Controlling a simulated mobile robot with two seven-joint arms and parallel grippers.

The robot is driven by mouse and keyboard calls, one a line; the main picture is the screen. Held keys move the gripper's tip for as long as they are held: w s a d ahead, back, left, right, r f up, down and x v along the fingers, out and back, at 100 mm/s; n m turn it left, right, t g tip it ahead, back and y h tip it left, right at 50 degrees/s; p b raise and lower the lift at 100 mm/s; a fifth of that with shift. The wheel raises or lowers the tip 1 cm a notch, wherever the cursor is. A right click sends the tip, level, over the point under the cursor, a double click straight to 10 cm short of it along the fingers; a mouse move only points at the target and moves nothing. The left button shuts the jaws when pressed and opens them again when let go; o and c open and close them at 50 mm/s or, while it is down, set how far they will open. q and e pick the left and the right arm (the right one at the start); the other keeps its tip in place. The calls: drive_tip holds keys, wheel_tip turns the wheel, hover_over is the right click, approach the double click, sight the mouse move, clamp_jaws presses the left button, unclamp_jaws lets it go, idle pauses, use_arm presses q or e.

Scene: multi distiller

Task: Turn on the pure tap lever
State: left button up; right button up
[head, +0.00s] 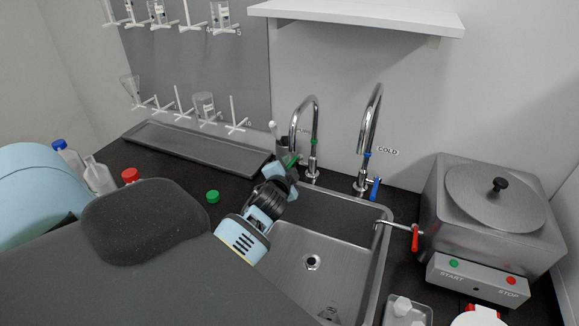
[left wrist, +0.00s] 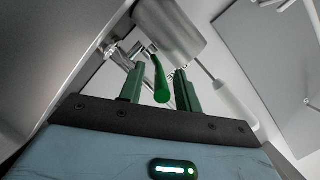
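The left tap (head: 313,120), a chrome gooseneck with a green ring, stands behind the sink. Its label is mostly hidden by the spout. My left gripper (head: 284,166) is at the left side of this tap's base, reaching over the sink's back left corner. In the left wrist view a green lever (left wrist: 160,80) sits between the two fingers of the left gripper (left wrist: 161,86). The fingers are apart, with a gap visible on each side of the lever. In the head view the gripper largely hides the lever. My right gripper does not show.
A second tap (head: 372,115) with a blue lever (head: 375,188), labelled COLD, stands to the right. The steel sink (head: 330,245) lies below. A steel bath (head: 490,215) with a red-handled spout is at right. A drying rack with glassware hangs at back left.

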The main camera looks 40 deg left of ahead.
use_arm(q)
drive_tip(key=shift+w+a+f, duration=0.1)
drive_tip(key=shift+w+a, duration=0.2)
drive_tip(key=shift+w, duration=0.2)
clamp_jaws()
